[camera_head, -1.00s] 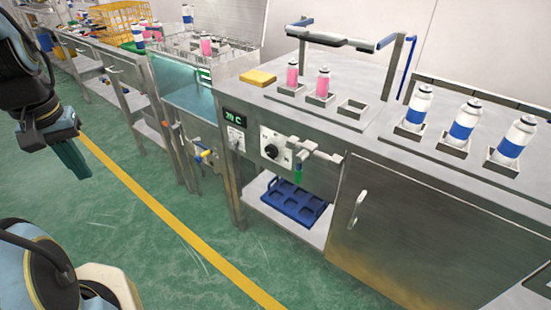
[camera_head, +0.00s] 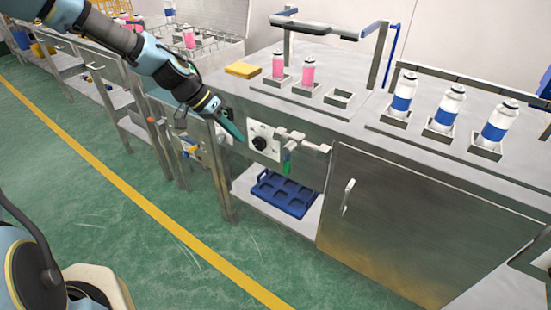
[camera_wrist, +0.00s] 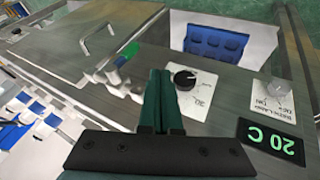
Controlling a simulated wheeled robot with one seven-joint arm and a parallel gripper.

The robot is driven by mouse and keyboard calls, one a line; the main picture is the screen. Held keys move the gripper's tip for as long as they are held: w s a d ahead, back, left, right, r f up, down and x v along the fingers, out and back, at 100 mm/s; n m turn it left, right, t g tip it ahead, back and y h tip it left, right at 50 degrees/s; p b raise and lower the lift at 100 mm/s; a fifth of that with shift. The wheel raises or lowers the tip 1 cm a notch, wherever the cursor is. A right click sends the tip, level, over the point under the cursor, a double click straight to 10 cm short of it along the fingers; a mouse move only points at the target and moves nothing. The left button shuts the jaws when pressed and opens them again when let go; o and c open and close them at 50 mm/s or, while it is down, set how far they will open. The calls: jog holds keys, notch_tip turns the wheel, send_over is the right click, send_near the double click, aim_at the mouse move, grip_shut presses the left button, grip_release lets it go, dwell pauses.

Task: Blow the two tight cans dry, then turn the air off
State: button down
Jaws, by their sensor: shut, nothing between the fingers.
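Two pink cans, (camera_head: 279,66) and (camera_head: 308,74), stand upright in square holders on the steel bench, under a dark overhead bar (camera_head: 318,29). A third holder (camera_head: 338,97) beside them is empty. On the bench front are a black dial (camera_head: 260,143) on a white plate and a pipe valve with a green lever (camera_head: 287,162) hanging down. The wrist view also shows the dial (camera_wrist: 185,79) and the green lever (camera_wrist: 127,54). My gripper (camera_head: 238,134) is shut and empty, in front of the bench, left of the dial in the head view.
Three white-and-blue cans (camera_head: 442,112) stand in holders at the right. A yellow sponge-like block (camera_head: 242,69) lies at the bench's left edge. A blue tray (camera_head: 284,193) sits on the lower shelf. A display (camera_wrist: 270,140) reads 20 C. The green floor in front is clear.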

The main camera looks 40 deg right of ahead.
aim_at(289, 158)
jog(key=shift+s+d, duration=0.25)
jog(key=shift+d, duration=0.6)
jog(key=s+d+f+p, duration=0.4)
jog(key=s+d+f, duration=0.1)
jog(key=s+f, duration=0.2)
jog(key=shift+s+d+f, duration=0.2)
jog(key=shift+d+f, duration=0.2)
jog(key=shift+f, duration=0.05)
jog(key=shift+f, duration=0.1)
